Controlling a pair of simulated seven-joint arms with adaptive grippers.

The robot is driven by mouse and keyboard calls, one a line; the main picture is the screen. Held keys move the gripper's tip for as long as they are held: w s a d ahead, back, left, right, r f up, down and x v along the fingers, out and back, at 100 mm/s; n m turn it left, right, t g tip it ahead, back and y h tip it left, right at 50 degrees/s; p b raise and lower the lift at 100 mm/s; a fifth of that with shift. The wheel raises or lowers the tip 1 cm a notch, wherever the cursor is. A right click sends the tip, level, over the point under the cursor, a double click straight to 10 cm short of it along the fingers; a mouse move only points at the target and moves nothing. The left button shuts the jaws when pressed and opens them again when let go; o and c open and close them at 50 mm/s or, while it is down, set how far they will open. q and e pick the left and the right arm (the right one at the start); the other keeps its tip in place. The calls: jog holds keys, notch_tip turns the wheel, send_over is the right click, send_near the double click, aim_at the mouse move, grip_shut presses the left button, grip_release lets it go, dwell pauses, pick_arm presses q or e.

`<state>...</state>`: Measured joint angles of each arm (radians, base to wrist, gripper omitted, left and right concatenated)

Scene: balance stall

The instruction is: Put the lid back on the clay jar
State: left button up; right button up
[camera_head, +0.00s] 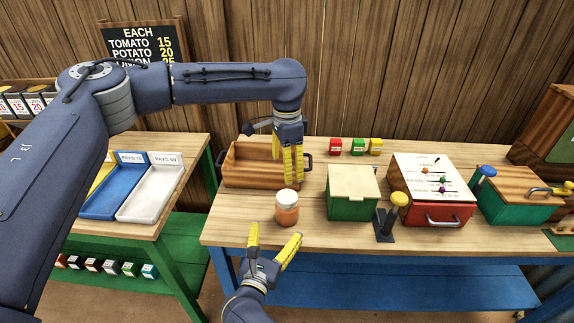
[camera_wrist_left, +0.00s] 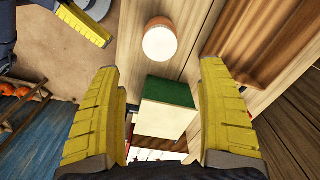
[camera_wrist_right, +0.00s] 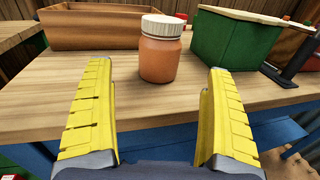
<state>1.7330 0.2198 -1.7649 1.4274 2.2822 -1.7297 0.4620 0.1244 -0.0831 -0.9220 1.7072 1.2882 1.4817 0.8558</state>
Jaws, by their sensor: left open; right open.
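The clay jar (camera_head: 287,214) is orange and stands upright near the front edge of the wooden table. A white lid (camera_head: 288,196) sits on its top. In the right wrist view the jar (camera_wrist_right: 160,60) and its ribbed lid (camera_wrist_right: 163,26) show beyond my fingertips. In the left wrist view the lid (camera_wrist_left: 160,43) shows from above. My left gripper (camera_head: 289,182) is open and empty, pointing down behind the jar and above the table. My right gripper (camera_head: 275,238) is open and empty in front of the table edge, its fingers aimed toward the jar, not touching it.
A wooden crate (camera_head: 235,179) stands behind the jar, partly behind my left arm. A green box (camera_head: 352,207) with a cream lid, a yellow-knobbed lever (camera_head: 399,200) and a red box (camera_head: 437,214) stand to the right. Small red, green and yellow blocks (camera_head: 357,147) sit at the back.

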jog(key=shift+s+a, duration=0.2)
jog(key=shift+s, duration=0.5)
